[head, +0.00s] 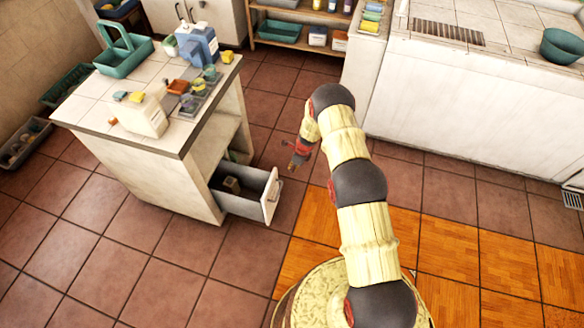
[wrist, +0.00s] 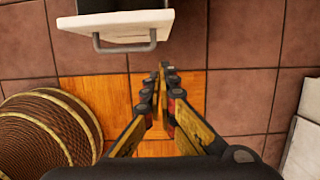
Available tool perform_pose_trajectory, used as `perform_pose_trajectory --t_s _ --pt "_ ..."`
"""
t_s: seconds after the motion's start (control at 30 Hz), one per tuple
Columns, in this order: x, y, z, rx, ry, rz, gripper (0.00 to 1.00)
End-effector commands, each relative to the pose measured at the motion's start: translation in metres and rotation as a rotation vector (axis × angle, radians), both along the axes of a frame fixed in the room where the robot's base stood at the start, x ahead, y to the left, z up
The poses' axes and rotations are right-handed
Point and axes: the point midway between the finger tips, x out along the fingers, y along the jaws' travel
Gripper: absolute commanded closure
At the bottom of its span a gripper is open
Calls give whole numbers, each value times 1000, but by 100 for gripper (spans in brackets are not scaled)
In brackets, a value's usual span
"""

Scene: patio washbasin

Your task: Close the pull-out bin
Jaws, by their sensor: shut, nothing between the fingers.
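The pull-out bin (head: 250,196) is a grey drawer-like box low in the side of the tiled island. It stands pulled out, with a small item visible inside. Its pale front panel (wrist: 118,28) with a grey bar handle (wrist: 125,45) shows at the top of the wrist view. My gripper (head: 292,160) hangs in the air to the right of the bin's front, apart from it. In the wrist view my gripper (wrist: 166,72) has its fingers together, empty, below and to the right of the handle.
The island (head: 150,165) carries a teal basket (head: 125,55), bottles and small items on top. A white counter (head: 460,110) stands at the right, and a wooden shelf (head: 300,42) at the back. Tiled floor in front of the bin is clear. A woven round shape (wrist: 45,130) is at lower left in the wrist view.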

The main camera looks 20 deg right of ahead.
Motion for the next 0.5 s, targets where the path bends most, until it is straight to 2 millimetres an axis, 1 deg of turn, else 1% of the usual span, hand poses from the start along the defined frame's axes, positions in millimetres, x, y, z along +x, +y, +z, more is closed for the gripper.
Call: perform_pose_trajectory --t_s 0.03,0.3,0.4,0.5 --pt "1 3 -15 0 2 1 100" --pt "8 12 -65 0 0 2 100" --pt "19 26 -63 -1 -3 7 100" --pt "26 35 -62 0 -2 4 100"
